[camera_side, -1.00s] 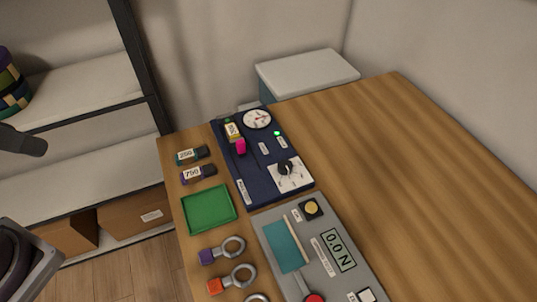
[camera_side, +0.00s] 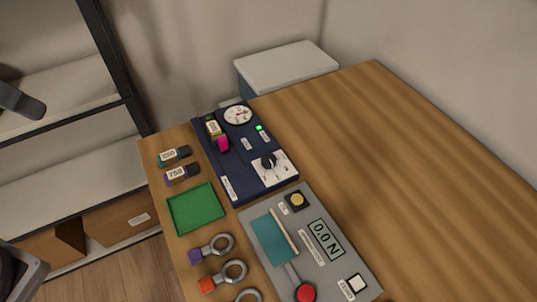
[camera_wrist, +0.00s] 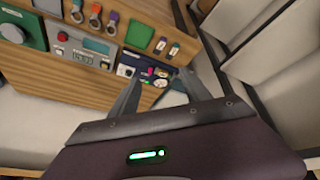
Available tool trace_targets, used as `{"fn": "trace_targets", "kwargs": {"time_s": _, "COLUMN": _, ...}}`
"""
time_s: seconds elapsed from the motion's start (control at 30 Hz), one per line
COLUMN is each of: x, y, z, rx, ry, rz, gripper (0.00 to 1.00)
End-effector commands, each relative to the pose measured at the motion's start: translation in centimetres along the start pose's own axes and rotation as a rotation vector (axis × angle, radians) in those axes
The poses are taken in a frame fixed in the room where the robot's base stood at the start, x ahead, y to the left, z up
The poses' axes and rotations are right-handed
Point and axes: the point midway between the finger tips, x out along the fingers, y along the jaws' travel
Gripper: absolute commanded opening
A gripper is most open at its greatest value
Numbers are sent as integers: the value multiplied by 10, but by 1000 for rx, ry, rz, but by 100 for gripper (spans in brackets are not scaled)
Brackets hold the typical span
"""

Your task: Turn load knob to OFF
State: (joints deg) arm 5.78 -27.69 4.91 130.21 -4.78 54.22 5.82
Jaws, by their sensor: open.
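The load knob (camera_side: 268,160) is a small black knob on a white dial plate (camera_side: 283,170), at the lower right of a dark blue panel (camera_side: 226,162). Its pointer and the plate's marks are too small to read. The blue panel also shows small in the wrist view (camera_wrist: 140,65), beyond my fingers. My gripper (camera_wrist: 158,80) is open and empty in the wrist view, with its two grey fingers spread. It is well apart from the panel and touches nothing. In the side view my fingers are not clearly seen.
The panel also bears a round gauge (camera_side: 238,115), a lit green lamp (camera_side: 259,128) and a pink piece (camera_side: 223,144). A grey force unit (camera_side: 330,262), a green tray (camera_side: 196,208), labelled cylinders (camera_side: 181,174) and ring fittings (camera_side: 212,248) lie near. The table's right side is clear.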

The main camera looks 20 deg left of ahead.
Motion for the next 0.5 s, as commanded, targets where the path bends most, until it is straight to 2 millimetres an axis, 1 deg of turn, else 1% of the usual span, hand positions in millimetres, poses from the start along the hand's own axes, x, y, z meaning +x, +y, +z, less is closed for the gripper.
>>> {"fn": "trace_targets", "kwargs": {"time_s": 0.03, "x": 8, "y": 7, "z": -34, "rx": 29, "ry": -48, "rz": 41, "gripper": 56}}
{"fn": "trace_targets", "kwargs": {"time_s": 0.07, "x": 15, "y": 12, "z": -54, "rx": 49, "ry": -73, "rz": 64, "gripper": 56}}
{"fn": "trace_targets", "kwargs": {"time_s": 0.1, "x": 28, "y": 19, "z": -81, "rx": 76, "ry": -105, "rz": 89, "gripper": 56}}
{"fn": "trace_targets", "kwargs": {"time_s": 0.17, "x": 53, "y": 32, "z": -117, "rx": 125, "ry": -150, "rz": 116, "gripper": 56}}
{"fn": "trace_targets", "kwargs": {"time_s": 0.2, "x": 75, "y": 42, "z": -139, "rx": 164, "ry": -179, "rz": 126, "gripper": 56}}
{"fn": "trace_targets", "kwargs": {"time_s": 0.27, "x": 112, "y": 59, "z": -166, "rx": 233, "ry": -217, "rz": 133, "gripper": 56}}
{"fn": "trace_targets", "kwargs": {"time_s": 0.3, "x": 140, "y": 73, "z": -179, "rx": 287, "ry": -243, "rz": 133, "gripper": 56}}
{"fn": "trace_targets", "kwargs": {"time_s": 0.37, "x": 186, "y": 96, "z": -192, "rx": 380, "ry": -280, "rz": 127, "gripper": 56}}
{"fn": "trace_targets", "kwargs": {"time_s": 0.4, "x": 216, "y": 113, "z": -196, "rx": 448, "ry": -303, "rz": 122, "gripper": 56}}
{"fn": "trace_targets", "kwargs": {"time_s": 0.47, "x": 260, "y": 139, "z": -194, "rx": 557, "ry": -335, "rz": 115, "gripper": 56}}
{"fn": "trace_targets", "kwargs": {"time_s": 0.5, "x": 286, "y": 155, "z": -188, "rx": 627, "ry": -354, "rz": 111, "gripper": 56}}
